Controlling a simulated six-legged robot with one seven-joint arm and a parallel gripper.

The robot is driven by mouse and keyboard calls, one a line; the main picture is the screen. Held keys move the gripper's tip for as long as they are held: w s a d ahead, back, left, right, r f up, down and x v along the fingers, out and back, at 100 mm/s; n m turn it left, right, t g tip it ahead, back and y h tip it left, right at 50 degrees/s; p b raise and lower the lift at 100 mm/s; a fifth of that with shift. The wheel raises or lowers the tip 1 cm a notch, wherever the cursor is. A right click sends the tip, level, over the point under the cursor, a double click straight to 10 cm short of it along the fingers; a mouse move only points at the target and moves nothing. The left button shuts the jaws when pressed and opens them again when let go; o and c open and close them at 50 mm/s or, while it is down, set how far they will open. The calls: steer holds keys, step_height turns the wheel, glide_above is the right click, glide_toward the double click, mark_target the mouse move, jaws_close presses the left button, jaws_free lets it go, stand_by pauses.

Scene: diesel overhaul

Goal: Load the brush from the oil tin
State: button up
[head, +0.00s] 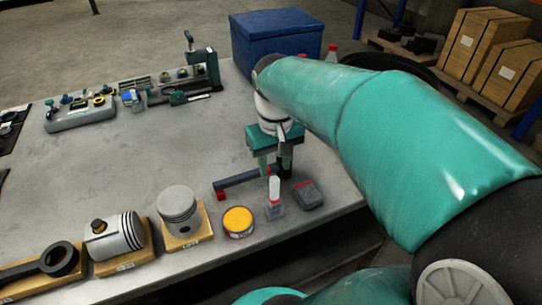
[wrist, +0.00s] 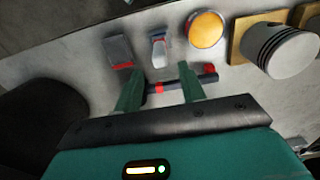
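A round tin (head: 238,220) with a yellow-orange top and reddish side stands near the table's front edge; it also shows in the wrist view (wrist: 206,29). No object is clearly recognisable as the brush. A dark bar with red at its end (head: 236,181) lies behind the tin. A small pale upright item with a white top (head: 274,194) stands right of the tin. My gripper (head: 274,165) points down above the bar's right part. In the wrist view its two green fingers (wrist: 160,85) are apart, with the bar (wrist: 178,84) seen between and beyond them. Nothing is visibly held.
A dark grey box (head: 307,194) lies right of the pale item. Pistons (head: 179,208) (head: 115,238) and a connecting rod (head: 50,262) rest on wooden blocks to the left. A blue crate (head: 275,38) stands at the back. The table's middle left is clear.

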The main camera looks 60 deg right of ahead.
mark_target(275, 178)
steer(key=shift+f, duration=3.7)
jaws_close()
steer(key=shift+r, duration=3.3)
